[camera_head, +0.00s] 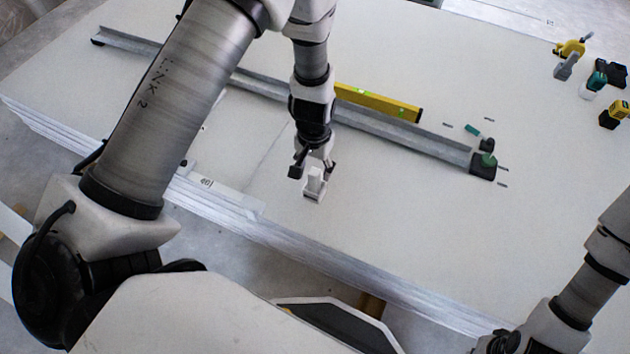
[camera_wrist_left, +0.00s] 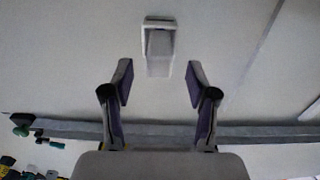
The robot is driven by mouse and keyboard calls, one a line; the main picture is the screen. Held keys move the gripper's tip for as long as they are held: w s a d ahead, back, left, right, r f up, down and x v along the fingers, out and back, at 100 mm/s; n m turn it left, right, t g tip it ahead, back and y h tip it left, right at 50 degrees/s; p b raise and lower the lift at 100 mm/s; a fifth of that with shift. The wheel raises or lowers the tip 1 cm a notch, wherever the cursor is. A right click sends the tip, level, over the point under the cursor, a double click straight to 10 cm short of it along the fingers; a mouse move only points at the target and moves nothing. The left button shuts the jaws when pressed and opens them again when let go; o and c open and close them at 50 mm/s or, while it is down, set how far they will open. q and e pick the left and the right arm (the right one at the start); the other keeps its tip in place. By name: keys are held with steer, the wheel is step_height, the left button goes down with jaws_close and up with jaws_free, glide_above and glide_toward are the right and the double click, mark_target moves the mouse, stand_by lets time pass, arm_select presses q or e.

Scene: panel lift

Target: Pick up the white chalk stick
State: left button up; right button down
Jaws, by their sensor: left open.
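The white chalk stick (camera_head: 315,179) stands upright in a small white base on the pale panel, near the panel's front side. It also shows in the left wrist view (camera_wrist_left: 159,52) as a pale block with its base behind it. My left gripper (camera_head: 312,168) is directly above and behind it, pointing down. In the left wrist view its fingers (camera_wrist_left: 160,76) are spread wide with nothing between the tips. The stick lies just beyond the tips, roughly centred on the gap. Part of my right arm shows at the lower right, but its gripper fingers are not in view.
A long grey metal rail (camera_head: 420,137) crosses the panel behind the gripper, with a yellow level (camera_head: 385,105) along it. A green-and-black item (camera_head: 484,164) sits at its right end. Several tools, including a yellow-and-black one (camera_head: 614,114), lie at the far right. The panel's right middle is clear.

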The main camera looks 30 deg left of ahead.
mark_target(315, 172)
arm_select(q)
step_height(315, 172, down, 4)
steer(key=shift+r+b, duration=0.25)
steer(key=shift+b, duration=0.15)
steer(key=shift+r, duration=0.1)
arm_select(e)
steer(key=shift+f, duration=0.85)
arm_select(q)
steer(key=shift+c, duration=1.4)
jaws_close()
